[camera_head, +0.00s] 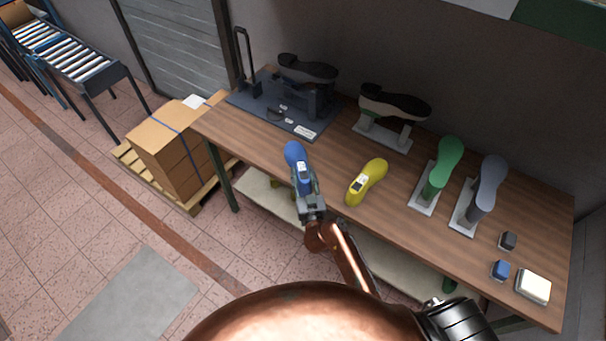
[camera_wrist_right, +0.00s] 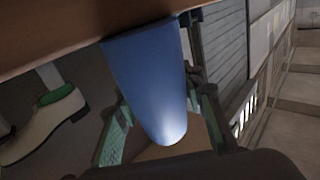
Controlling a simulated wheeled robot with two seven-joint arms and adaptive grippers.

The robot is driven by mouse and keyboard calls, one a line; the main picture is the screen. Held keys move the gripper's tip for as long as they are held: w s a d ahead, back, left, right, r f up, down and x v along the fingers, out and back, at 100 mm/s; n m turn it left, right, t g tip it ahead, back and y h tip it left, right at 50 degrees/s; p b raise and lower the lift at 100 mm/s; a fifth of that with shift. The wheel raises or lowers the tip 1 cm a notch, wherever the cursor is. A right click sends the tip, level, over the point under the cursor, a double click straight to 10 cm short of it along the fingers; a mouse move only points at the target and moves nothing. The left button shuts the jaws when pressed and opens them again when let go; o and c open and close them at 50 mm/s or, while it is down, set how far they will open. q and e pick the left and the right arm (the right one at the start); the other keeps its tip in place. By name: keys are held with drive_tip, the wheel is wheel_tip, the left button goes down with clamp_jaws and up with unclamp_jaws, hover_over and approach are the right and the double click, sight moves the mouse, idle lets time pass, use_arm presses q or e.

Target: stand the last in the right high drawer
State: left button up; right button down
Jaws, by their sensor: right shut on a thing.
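A blue shoe last (camera_head: 293,153) with a small white label is in my right gripper (camera_head: 305,191), by the front edge of the bench. In the right wrist view the blue last (camera_wrist_right: 150,85) sits between the green-padded fingers of the right gripper (camera_wrist_right: 162,125). A yellow last (camera_head: 374,174) with a label lies on the bench to its right. A green last (camera_head: 444,165) and a grey-blue last (camera_head: 489,185) are on pale stands further right. My left gripper is out of view. No drawer can be made out.
The wooden bench (camera_head: 335,148) carries a dark fixture (camera_head: 308,72) at the back left and a dark-soled shoe (camera_head: 394,103) on a stand. Small blocks and a white pad (camera_head: 533,286) are at the right end. A cardboard box (camera_head: 168,145) stands left on a pallet.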

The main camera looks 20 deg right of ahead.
drive_tip(key=c, duration=1.3)
unclamp_jaws()
drive_tip(key=shift+o, duration=0.2)
